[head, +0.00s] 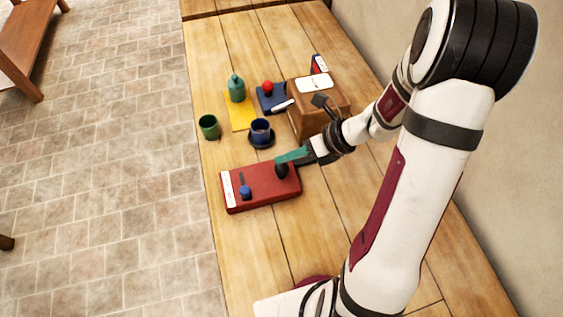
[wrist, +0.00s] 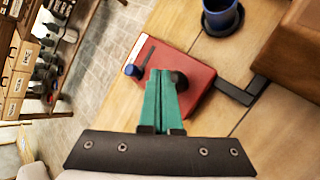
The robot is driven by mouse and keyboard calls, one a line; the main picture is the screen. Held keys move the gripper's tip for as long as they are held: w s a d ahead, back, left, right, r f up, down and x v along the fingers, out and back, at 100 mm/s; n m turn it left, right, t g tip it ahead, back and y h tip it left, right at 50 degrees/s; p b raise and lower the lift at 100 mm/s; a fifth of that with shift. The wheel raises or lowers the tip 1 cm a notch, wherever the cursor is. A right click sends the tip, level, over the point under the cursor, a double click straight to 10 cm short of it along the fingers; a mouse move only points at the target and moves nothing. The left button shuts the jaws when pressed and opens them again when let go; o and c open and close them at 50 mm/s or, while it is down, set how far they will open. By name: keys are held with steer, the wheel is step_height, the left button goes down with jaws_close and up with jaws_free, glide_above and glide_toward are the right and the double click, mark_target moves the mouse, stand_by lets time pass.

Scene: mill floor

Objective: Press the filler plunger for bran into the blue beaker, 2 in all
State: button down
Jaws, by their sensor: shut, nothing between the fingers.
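The blue beaker (head: 261,128) stands upright on a dark round base; it also shows at the top edge of the wrist view (wrist: 218,18). A red box (head: 262,195) lies nearer to me, with a blue knob (head: 246,192) beside a dark slot and a black knob (head: 282,171). The red box also fills the middle of the wrist view (wrist: 195,100). My gripper (head: 279,159) has teal fingers, shut and empty, with the tips at the black knob (wrist: 179,80). I cannot tell whether they touch it. No readable label marks the bran plunger.
A dark bent bar (wrist: 237,92) extends beside the red box. A green cup (head: 209,127) stands left of the beaker. Behind are a teal bottle (head: 236,90) on a yellow sheet, a red ball (head: 268,88) and a wooden box (head: 303,92). The table's near part is clear.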

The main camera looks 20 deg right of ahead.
mark_target(286, 167)
steer(key=shift+r, duration=2.5)
steer(key=shift+r, duration=0.1)
stand_by(0.5)
step_height(286, 167, up, 4)
steer(key=shift+f, duration=0.2)
steer(key=shift+f, duration=4.45)
steer(key=shift+f, duration=0.4)
